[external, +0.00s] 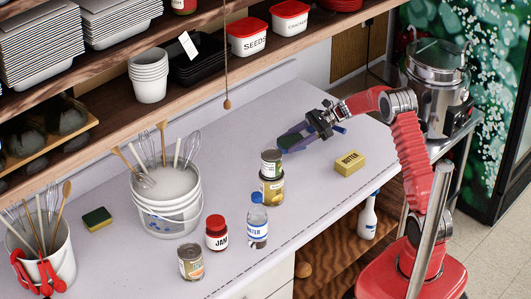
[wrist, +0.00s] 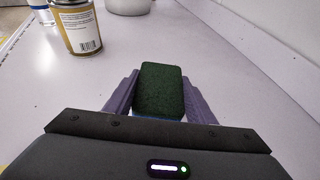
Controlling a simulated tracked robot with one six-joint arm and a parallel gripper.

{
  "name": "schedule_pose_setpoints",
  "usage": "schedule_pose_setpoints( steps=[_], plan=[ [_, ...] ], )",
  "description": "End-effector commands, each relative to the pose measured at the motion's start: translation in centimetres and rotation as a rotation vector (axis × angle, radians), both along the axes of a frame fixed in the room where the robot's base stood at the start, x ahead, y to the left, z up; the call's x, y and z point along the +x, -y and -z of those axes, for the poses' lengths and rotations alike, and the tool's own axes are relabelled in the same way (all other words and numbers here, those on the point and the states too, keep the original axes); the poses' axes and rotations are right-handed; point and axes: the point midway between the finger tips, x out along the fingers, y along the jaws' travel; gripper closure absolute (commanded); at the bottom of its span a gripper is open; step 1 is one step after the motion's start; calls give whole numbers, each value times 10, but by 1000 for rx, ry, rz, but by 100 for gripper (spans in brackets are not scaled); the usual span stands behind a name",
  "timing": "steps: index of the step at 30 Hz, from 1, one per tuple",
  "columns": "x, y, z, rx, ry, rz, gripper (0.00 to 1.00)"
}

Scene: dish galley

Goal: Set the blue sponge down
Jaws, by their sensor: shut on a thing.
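The blue sponge (wrist: 161,90) shows a dark green scouring top in the wrist view, with a thin blue edge at its near end. It lies between the two purple fingers of my gripper (wrist: 160,98), which is shut on it. In the external view my gripper (external: 296,138) is over the back part of the white counter (external: 235,130), and the sponge (external: 289,141) is a small dark patch between the fingers. I cannot tell whether its underside touches the counter.
Two stacked cans (external: 271,178) stand close in front of my gripper. A butter box (external: 350,163) lies to its right. The counter left of my gripper is clear.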

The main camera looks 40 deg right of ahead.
Motion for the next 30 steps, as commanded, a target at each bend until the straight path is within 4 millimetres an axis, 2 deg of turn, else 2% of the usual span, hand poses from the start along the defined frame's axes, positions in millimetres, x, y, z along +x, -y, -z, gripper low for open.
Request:
schedule_pose_setpoints(
  steps=[8,17,29,30],
  plan=[
    [0,0,3,0,-1,0,71],
    [0,0,36,1,-3,1,71],
    [0,0,40,0,-1,0,71],
    [0,0,39,0,0,0,48]
  ],
)
